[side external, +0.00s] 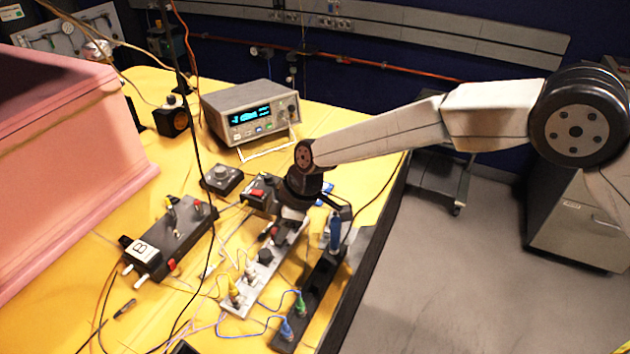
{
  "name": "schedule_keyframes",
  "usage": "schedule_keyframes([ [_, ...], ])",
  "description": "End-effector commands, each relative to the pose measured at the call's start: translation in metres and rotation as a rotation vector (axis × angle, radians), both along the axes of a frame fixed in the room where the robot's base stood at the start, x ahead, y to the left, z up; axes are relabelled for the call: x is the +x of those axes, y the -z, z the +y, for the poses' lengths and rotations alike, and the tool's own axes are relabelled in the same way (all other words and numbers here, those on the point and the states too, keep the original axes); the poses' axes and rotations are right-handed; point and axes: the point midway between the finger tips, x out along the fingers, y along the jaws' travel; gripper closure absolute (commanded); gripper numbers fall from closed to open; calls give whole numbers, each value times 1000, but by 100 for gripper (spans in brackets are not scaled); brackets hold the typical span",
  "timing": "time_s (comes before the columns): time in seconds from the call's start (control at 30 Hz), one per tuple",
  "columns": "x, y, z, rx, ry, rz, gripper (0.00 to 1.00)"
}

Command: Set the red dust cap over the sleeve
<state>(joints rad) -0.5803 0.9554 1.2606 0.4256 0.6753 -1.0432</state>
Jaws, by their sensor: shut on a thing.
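My gripper (314,214) is low over the grey-white strip (262,270), near the strip's upper right end. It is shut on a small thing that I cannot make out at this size. I cannot pick out the red dust cap for certain. A small dark red spot (275,231) shows on the strip just left of the jaws, but I cannot tell what it is. The sleeve is not clear either; the wrist and fingers cover the spot beneath them.
A black strip (316,291) with blue and green plugs lies along the table's right edge. Loose cables cross the left and front.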

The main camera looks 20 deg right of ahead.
Motion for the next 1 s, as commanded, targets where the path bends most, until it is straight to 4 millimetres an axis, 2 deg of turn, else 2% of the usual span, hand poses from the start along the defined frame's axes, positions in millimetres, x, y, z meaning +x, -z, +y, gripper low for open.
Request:
schedule_keyframes([
  [0.63, 0, 10, 0, 0, 0, 0, 100],
  [0.67, 0, 9, 0, 0, 0, -1, 56],
  [0.7, 0, 9, 0, 0, 0, -1, 43],
  [0.77, 0, 9, 0, 0, 0, -1, 24],
  [1.0, 0, 9, 0, 0, 0, 0, 24],
])
